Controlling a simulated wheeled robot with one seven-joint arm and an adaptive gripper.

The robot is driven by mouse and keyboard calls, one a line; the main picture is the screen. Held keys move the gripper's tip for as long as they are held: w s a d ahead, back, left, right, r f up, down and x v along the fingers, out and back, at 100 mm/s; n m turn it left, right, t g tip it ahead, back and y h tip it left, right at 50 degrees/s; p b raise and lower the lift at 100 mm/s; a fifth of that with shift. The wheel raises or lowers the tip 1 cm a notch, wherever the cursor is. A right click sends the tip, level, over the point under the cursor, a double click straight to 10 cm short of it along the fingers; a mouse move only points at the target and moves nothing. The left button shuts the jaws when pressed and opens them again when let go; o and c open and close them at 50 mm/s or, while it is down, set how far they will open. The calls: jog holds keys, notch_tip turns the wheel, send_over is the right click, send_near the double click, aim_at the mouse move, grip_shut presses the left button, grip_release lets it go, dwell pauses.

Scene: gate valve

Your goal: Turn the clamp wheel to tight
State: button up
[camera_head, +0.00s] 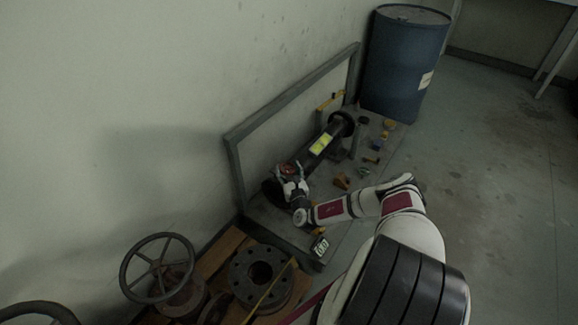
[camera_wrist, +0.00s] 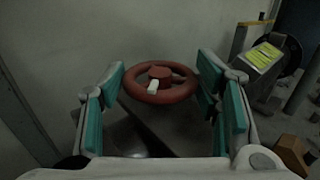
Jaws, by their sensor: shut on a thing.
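The clamp wheel (camera_wrist: 172,96) is a small red handwheel with a spoked hub and a pale marker on it. It sits in the middle of the wrist view. My gripper (camera_wrist: 162,74) has its teal-padded fingers on the left and right sides of the wheel and is shut on it. Exact pad contact on the rim is hard to see. In the head view my gripper (camera_head: 291,184) is at the near end of a dark pipe assembly, and only a bit of the red wheel (camera_head: 285,168) shows there, mostly covered by the fingers.
The dark pipe (camera_head: 310,158) with a yellow label lies along a grey-framed stand against the wall. Small parts, among them an orange block (camera_head: 341,182), lie right of it. A blue barrel (camera_head: 402,65) stands behind. A large handwheel (camera_head: 157,268) and a round flange (camera_head: 261,273) are nearer, on the left.

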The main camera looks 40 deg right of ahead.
aim_at(286, 169)
jog(key=m+g+h, duration=0.1)
jog(key=h, duration=0.1)
jog(key=m+g+h, duration=0.1)
jog(key=m+h, duration=0.1)
jog(key=shift+w+a+f+b, duration=0.1)
jog(key=shift+w+a+b, duration=0.1)
jog(key=shift+a+b, duration=0.2)
jog(key=m+g+h+b, duration=0.2)
jog(key=h, duration=0.1)
jog(key=shift+f+m+g, duration=0.1)
jog(key=shift+m+g, duration=0.2)
jog(key=shift+g, duration=0.1)
jog(key=m+g+h+b, duration=0.2)
jog(key=g+b, duration=0.1)
jog(key=b, duration=0.1)
jog(key=shift+w+m+g, duration=0.1)
jog(key=shift+m+g, duration=0.2)
jog(key=shift+m, duration=0.1)
jog(key=shift+h+b, duration=0.3)
jog(key=shift+b, duration=0.2)
jog(key=shift+w+r+m+g+b, duration=0.1)
jog(key=shift+r+m+g+b, duration=0.1)
jog(key=shift+m+g+b, duration=0.25)
jog(key=o, duration=1.1)
jog(key=shift+o, duration=0.2)
jog(key=shift+r, duration=0.1)
notch_tip(286, 169, up, 10)
jog(key=shift+f, duration=0.1)
